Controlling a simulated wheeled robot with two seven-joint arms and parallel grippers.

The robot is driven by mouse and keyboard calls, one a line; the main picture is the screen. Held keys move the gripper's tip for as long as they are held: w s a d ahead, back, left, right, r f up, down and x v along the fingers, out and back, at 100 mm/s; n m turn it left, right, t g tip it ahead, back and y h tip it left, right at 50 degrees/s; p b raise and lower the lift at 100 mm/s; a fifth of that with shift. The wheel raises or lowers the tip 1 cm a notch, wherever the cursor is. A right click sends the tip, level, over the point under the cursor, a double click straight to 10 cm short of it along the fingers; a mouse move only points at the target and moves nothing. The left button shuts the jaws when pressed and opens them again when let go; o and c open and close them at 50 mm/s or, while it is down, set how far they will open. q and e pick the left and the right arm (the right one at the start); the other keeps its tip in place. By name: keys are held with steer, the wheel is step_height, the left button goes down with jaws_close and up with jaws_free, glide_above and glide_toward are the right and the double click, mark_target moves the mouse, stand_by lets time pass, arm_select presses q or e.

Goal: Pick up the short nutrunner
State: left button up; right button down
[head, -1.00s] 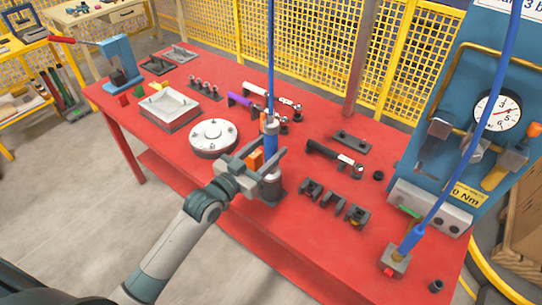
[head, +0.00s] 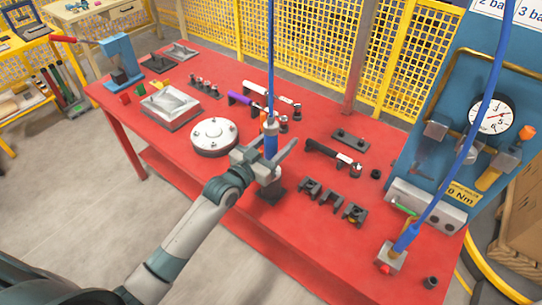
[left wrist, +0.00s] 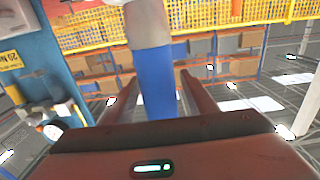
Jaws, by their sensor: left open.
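An upright tool with a blue body and grey ends (head: 271,145), which looks like the short nutrunner, stands in a dark holder (head: 271,195) near the table's front edge. A thin blue line runs up from its top. My left gripper (head: 265,157) is open, with its fingers to either side of the tool's blue part. In the left wrist view the blue body (left wrist: 156,80) shows between the two spread fingers (left wrist: 160,97); whether they touch it cannot be told. The tool's lower end is partly hidden by the gripper. My right gripper is not in view.
The red table (head: 310,235) holds a round white flange (head: 213,136), a black-handled tool (head: 330,153), a purple-handled tool (head: 242,99) and several dark clips (head: 330,197). A second blue-lined tool (head: 406,238) stands at right, before a blue gauge panel (head: 465,95).

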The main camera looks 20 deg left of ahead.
arm_select(q)
jaws_close()
steer(key=shift+w+r, duration=0.1)
steer(key=shift+r, duration=0.05)
step_height(320, 180, up, 18)
steer(key=b, duration=0.3)
steer(key=shift+b, duration=0.35)
stand_by(0.8)
